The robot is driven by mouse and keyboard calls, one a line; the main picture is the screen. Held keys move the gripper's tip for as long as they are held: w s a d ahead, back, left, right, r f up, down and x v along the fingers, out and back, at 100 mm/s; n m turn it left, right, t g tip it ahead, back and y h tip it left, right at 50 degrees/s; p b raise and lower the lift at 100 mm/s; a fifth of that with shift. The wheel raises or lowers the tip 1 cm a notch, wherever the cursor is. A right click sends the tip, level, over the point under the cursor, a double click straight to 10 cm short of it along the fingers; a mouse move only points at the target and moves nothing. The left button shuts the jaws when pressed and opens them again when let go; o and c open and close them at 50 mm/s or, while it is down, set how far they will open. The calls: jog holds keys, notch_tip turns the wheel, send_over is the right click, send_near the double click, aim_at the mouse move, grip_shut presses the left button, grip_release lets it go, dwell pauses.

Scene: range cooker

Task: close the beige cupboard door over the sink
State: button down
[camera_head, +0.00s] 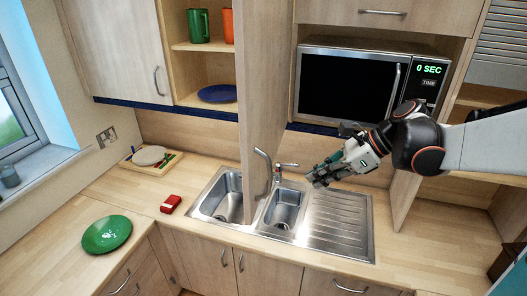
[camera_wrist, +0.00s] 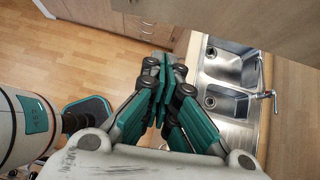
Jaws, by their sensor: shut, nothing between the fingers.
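The beige cupboard door (camera_head: 266,75) stands open, jutting out over the sink (camera_head: 229,198).
The open cupboard holds a green mug (camera_head: 198,26), an orange mug (camera_head: 228,26) and a blue plate (camera_head: 217,94). A microwave (camera_head: 345,85) is behind my arm. A tap (camera_head: 280,170) rises behind the sink. A red object (camera_head: 170,204) and green plate (camera_head: 107,234) lie on the left counter.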

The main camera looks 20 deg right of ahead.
jog(key=w+a+r+b+x, duration=0.1)
jog(key=r+b+x, duration=0.1)
jog(key=x, duration=1)
jog(key=shift+w+a+f+b, duration=0.25)
jog(key=shift+a+b, duration=0.3)
jog(key=shift+b, duration=0.35)
jog(key=shift+a, duration=0.1)
